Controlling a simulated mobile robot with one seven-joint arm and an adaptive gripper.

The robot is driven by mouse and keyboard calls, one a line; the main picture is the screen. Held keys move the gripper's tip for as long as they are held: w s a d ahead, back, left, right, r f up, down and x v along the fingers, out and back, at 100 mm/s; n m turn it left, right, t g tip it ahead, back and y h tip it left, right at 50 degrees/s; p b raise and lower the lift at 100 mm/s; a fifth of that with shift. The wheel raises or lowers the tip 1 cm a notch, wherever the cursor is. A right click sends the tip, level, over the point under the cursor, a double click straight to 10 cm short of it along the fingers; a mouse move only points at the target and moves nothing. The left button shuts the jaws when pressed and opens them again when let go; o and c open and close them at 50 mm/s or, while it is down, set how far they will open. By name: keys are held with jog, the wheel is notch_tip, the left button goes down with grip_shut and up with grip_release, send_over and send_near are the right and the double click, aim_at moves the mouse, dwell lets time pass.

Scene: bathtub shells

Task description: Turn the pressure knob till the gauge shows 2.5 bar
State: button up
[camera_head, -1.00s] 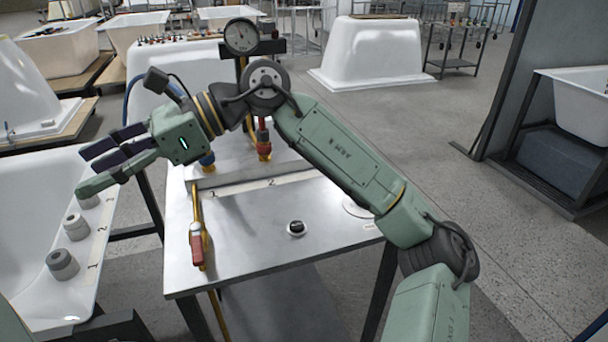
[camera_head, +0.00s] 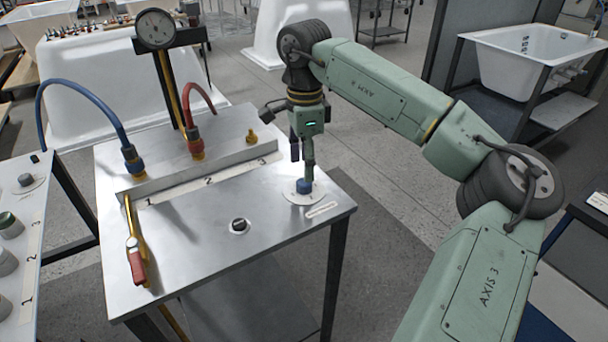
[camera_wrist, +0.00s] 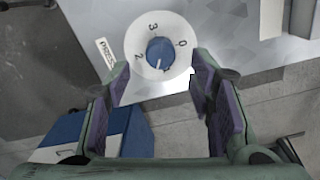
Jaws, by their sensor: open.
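The pressure knob (camera_head: 304,186) is a small blue knob on a round white dial at the right end of the metal bench. In the wrist view the knob (camera_wrist: 160,53) sits on a dial marked 0 to 3, with a pale mark low on its face. My gripper (camera_head: 303,163) points down just above the knob. In the wrist view its open fingers (camera_wrist: 158,75) stand apart, one on each side of the dial, with no visible contact. The gauge (camera_head: 155,28) stands on a post at the back left; its reading is too small to tell.
The metal bench (camera_head: 190,250) carries a black button (camera_head: 239,226), a red-handled lever (camera_head: 136,262) on a yellow pipe, a blue hose (camera_head: 85,92) and a red hose (camera_head: 203,92). A white label (camera_head: 322,209) lies beside the dial. The bench front is mostly clear.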

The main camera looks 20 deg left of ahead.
aim_at(304, 185)
jog(key=shift+f+p, duration=0.4)
jog(key=shift+f, duration=2.1)
jog(key=c, duration=1.2)
jog(key=shift+o, duration=0.2)
